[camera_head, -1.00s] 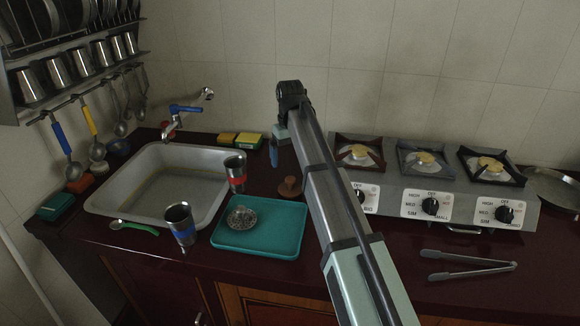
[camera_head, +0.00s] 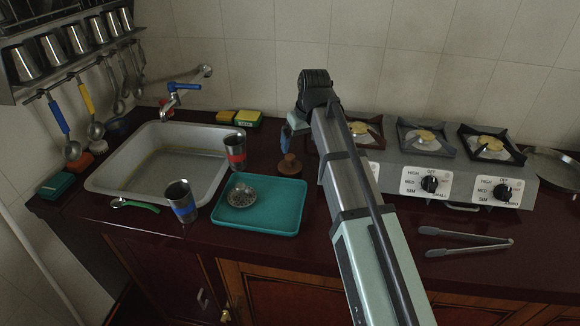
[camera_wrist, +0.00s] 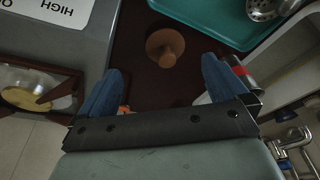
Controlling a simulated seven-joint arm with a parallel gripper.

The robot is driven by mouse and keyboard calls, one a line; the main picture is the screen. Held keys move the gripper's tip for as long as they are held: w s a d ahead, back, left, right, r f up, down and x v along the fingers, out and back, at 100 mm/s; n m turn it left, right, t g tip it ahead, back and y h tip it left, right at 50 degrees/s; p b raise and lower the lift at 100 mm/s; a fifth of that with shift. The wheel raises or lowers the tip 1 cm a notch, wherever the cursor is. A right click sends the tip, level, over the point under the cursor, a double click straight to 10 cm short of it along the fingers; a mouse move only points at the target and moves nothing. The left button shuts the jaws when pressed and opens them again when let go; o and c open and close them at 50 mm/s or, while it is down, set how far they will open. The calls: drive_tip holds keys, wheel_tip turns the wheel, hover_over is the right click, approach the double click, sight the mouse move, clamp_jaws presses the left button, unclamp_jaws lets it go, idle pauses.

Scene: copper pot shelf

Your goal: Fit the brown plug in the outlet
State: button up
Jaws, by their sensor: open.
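The brown plug (camera_head: 290,165) stands knob-up on the dark counter, between the teal tray and the stove. It also shows in the wrist view (camera_wrist: 165,46), ahead of the fingertips. My gripper (camera_head: 287,142), with blue fingers, is just above and behind the plug in the head view. In the wrist view my gripper (camera_wrist: 162,70) is open and empty, its two fingers spread wider than the plug. The plug is not between the fingers. The metal sink (camera_head: 122,188) is to the left; I cannot make out the outlet in its basin.
The stove (camera_head: 462,184) is right of the plug. Sponges (camera_head: 247,119) lie behind the sink.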

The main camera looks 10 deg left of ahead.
sight(290, 156)
drive_tip(key=shift+t+y, duration=0.5)
drive_tip(key=shift+t, duration=0.3)
drive_tip(key=x, duration=0.3)
drive_tip(key=w+x, duration=0.1)
drive_tip(key=x, duration=0.2)
drive_tip(key=a+x, duration=0.1)
drive_tip(key=x, duration=0.2)
drive_tip(key=shift+w+a+r, duration=0.1)
drive_tip(key=shift+w+r, duration=0.1)
drive_tip(key=shift+r, duration=0.25)
drive_tip(key=shift+x, duration=2.6)
drive_tip(key=shift+s+a, duration=0.1)
drive_tip(key=shift+s, duration=0.1)
drive_tip(key=c, duration=0.9)
